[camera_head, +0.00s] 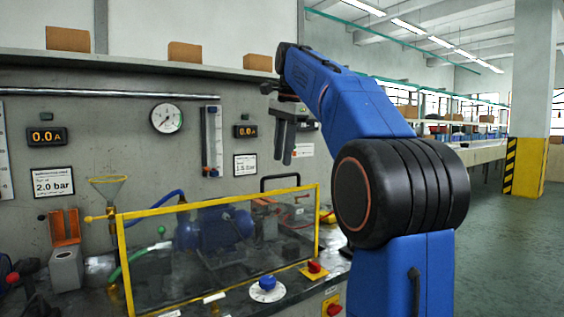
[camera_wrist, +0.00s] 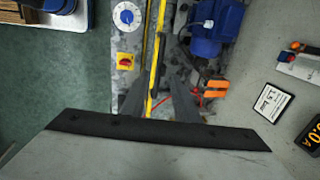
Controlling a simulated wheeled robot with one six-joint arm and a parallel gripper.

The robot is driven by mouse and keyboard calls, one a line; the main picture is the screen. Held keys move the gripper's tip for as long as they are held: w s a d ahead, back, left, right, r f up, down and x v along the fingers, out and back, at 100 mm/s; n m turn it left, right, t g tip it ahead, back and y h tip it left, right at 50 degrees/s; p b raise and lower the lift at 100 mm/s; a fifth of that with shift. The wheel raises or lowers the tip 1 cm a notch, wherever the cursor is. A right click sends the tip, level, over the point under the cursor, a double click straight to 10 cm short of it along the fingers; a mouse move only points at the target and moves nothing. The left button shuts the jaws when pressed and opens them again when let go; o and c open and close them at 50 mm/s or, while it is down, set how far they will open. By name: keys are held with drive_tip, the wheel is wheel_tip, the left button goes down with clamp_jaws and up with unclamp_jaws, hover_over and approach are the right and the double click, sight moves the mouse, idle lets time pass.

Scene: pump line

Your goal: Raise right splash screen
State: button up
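A splash screen (camera_head: 220,250), a clear panel in a yellow frame, stands at the front of the bench before a blue pump motor (camera_head: 213,228). Its yellow top rail (camera_head: 220,199) also shows in the wrist view (camera_wrist: 156,65). My gripper (camera_head: 283,157) points down, raised above the right part of the screen and apart from it. In the wrist view its two dark fingers (camera_wrist: 158,90) are spread, with the yellow rail seen between them. Nothing is held. I cannot make out a second screen.
A red knob (camera_head: 314,267) on a yellow plate and a blue-white dial (camera_head: 267,287) sit in front of the screen. Gauges and a flowmeter (camera_head: 212,140) are on the wall. Open floor (camera_head: 510,240) lies to the right.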

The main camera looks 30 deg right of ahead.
drive_tip(key=shift+s+r, duration=0.25)
drive_tip(key=shift+r, duration=0.85)
drive_tip(key=shift+s+r, duration=0.2)
drive_tip(key=shift+r, duration=0.9)
drive_tip(key=s+a+f+n+t, duration=0.1)
drive_tip(key=s+a+f+n, duration=0.4)
drive_tip(key=f, duration=0.4)
drive_tip(key=s+a+f+n, duration=0.4)
drive_tip(key=s+a+f, duration=0.1)
drive_tip(key=s+f, duration=0.25)
drive_tip(key=s+a+f+n, duration=0.1)
drive_tip(key=s+f+n, duration=0.2)
drive_tip(key=f, duration=0.6)
drive_tip(key=s+a+f+n+t, duration=0.1)
drive_tip(key=s+a+f+n, duration=0.1)
drive_tip(key=s+f, duration=0.5)
drive_tip(key=s+a+f+n, duration=0.2)
drive_tip(key=s+f, duration=0.3)
drive_tip(key=f, duration=0.7)
drive_tip(key=shift+s+a+f+n+t, duration=0.3)
drive_tip(key=shift+s+f+n, duration=0.1)
drive_tip(key=shift+n, duration=0.4)
drive_tip(key=shift+o, duration=0.4)
